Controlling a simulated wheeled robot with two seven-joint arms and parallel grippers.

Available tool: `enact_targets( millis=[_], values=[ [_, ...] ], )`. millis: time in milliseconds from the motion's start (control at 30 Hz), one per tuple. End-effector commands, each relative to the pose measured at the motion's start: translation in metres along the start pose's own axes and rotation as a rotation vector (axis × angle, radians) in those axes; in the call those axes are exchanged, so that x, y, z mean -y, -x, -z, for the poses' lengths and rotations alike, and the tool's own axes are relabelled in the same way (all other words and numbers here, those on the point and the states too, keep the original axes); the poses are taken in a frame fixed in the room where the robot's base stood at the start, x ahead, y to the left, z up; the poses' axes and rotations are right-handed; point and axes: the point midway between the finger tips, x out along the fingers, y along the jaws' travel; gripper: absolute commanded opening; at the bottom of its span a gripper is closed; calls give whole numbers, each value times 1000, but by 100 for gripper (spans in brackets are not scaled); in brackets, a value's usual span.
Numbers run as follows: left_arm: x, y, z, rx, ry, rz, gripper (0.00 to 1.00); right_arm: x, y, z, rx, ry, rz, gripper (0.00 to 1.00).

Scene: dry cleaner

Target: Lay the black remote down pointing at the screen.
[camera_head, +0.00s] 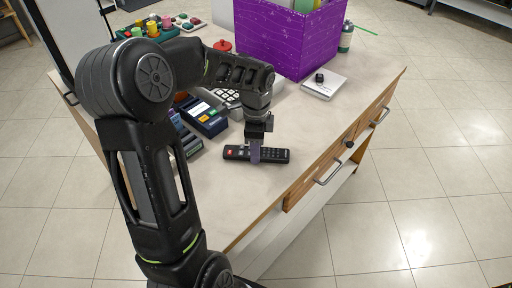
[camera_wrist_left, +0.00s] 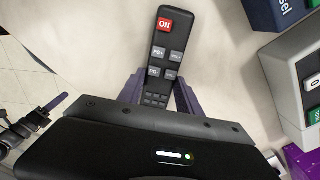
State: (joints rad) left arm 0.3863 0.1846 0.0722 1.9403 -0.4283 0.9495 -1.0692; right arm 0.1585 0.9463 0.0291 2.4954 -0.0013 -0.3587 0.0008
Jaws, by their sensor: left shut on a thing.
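The black remote (camera_head: 272,154) is at the front part of the counter in the head view, lying level and lengthwise left to right, with its red button at the left end. My left gripper (camera_head: 255,153) points down over it and is shut on its middle. In the left wrist view the remote (camera_wrist_left: 163,60) sits between the two purple fingers (camera_wrist_left: 158,97), with the red ON button at the far end. Whether it touches the counter is hard to tell. No screen can be made out for certain.
A purple box (camera_head: 288,40), a white pad with a black knob (camera_head: 323,84) and a bottle (camera_head: 346,38) are farther back. Drawer handles (camera_head: 328,172) stick out from the right side. The counter right of the remote is clear.

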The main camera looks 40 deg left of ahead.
Motion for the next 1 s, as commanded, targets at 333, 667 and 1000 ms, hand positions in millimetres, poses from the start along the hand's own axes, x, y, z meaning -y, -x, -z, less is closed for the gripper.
enact_targets(
  millis=[333,667,1000],
  values=[
    [0,-2,0,0,0,0,62,-1,-1,0,0,0,0,36],
    [0,0,0,0,0,0,63,0,0,0,0,0,0,36],
    [2,46,0,-1,1,5,63,1,2,0,0,0,0,36]
  ],
)
